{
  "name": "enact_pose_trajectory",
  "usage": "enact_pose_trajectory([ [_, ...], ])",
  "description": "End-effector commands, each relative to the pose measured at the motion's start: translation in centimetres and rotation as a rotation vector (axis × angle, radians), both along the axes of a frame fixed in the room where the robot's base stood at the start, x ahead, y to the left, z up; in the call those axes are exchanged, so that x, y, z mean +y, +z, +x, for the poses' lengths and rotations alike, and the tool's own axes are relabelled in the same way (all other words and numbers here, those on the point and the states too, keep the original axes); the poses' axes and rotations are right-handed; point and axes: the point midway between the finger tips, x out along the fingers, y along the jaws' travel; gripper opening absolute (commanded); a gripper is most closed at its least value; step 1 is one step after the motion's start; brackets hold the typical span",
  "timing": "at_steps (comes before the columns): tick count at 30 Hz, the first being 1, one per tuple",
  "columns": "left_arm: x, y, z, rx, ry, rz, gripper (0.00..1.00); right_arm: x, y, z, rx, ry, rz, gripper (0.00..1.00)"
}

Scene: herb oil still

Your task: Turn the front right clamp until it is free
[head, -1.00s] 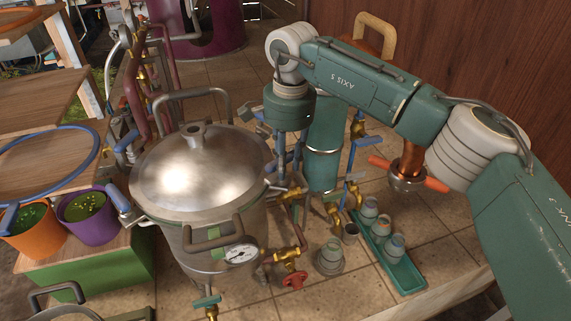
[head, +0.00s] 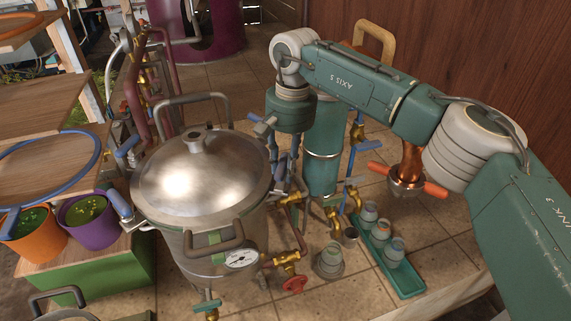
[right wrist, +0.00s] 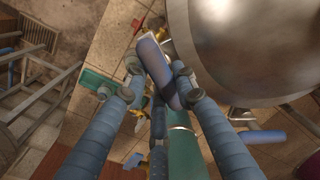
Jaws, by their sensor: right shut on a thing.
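The still pot (head: 175,235) is a steel vessel with a domed lid (head: 200,170), and its rim carries blue-handled clamps. My right gripper (head: 281,172) is low beside the pot's right side, pointing down. In the right wrist view its fingers (right wrist: 158,80) are shut on a blue clamp handle (right wrist: 158,62), next to the lid's rim. My left gripper is out of view.
Brass valves and a red-handled tap (head: 293,284) crowd the pot's right front. A green tray (head: 408,285) holds several small jars. A copper vessel with orange handles (head: 410,172) stands behind. Other blue clamps (head: 120,205) sit at the pot's left.

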Motion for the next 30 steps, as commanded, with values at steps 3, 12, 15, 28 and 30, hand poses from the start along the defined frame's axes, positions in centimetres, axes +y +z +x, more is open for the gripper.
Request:
enact_pose_trajectory([
  [3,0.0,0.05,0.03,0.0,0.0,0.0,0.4,0.08,0.02,-0.05,0.0,0.026,-0.001,0.01],
  [12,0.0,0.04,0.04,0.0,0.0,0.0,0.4,0.12,0.03,-0.06,0.0,0.036,0.0,0.01],
  [15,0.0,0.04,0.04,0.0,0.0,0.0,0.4,0.13,0.03,-0.06,0.0,0.036,0.0,0.01],
  [28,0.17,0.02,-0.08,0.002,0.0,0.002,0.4,0.08,0.14,-0.01,-0.001,0.03,0.0,0.46],
  [30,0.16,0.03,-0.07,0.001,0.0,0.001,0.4,0.06,0.57,0.03,-0.002,0.03,0.001,0.46],
])
